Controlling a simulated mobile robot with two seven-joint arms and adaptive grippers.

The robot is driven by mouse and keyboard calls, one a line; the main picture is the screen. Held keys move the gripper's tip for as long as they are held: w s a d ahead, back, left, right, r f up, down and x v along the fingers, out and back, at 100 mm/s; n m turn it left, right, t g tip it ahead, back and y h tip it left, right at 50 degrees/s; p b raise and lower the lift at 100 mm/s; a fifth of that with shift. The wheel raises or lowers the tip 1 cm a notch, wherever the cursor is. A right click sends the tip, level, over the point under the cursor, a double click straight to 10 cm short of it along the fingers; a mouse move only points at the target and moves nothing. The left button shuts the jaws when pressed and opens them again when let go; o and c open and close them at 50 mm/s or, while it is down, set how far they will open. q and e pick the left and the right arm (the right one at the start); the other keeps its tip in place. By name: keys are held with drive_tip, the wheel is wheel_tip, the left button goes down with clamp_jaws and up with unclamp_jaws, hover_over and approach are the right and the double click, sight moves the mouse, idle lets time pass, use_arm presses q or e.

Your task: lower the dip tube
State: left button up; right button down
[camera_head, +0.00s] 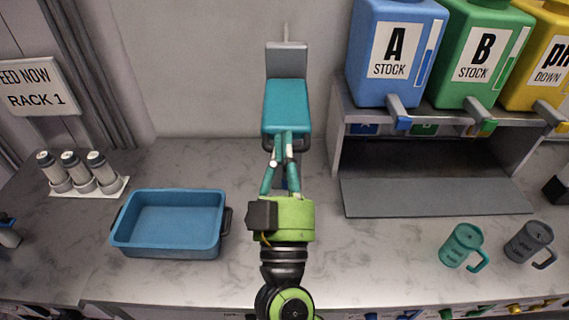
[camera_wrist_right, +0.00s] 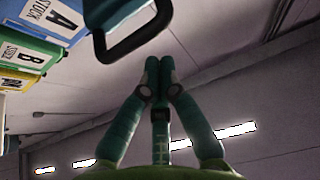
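A teal block (camera_head: 287,104) sits in front of a grey upright plate (camera_head: 287,60) with a thin rod on top, against the wall. It has a dark looped handle (camera_head: 303,144) at its lower end; the handle also shows large at the top of the right wrist view (camera_wrist_right: 128,52). I cannot tell which part is the dip tube. My right gripper (camera_head: 283,139) points away from me, its teal fingers just below the block. In the wrist view its fingertips (camera_wrist_right: 159,64) are together, with nothing visible between them, close to the handle but apparently not around it. My left gripper is not in view.
A blue tub (camera_head: 170,250) stands at left, behind it a white rack with several bottles (camera_head: 76,167). At right, blue, green and yellow stock tanks (camera_head: 395,50) sit on a grey shelf (camera_head: 345,105). Teal (camera_head: 461,243) and grey (camera_head: 527,241) mugs stand at front right.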

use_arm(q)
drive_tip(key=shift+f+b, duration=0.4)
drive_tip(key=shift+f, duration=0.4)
use_arm(e)
drive_tip(key=shift+w+f, duration=0.1)
drive_tip(key=shift+f, duration=0.4)
use_arm(q)
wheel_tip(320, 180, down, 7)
drive_tip(key=b, duration=0.7)
use_arm(e)
wheel_tip(320, 180, down, 17)
drive_tip(key=shift+f, duration=0.15)
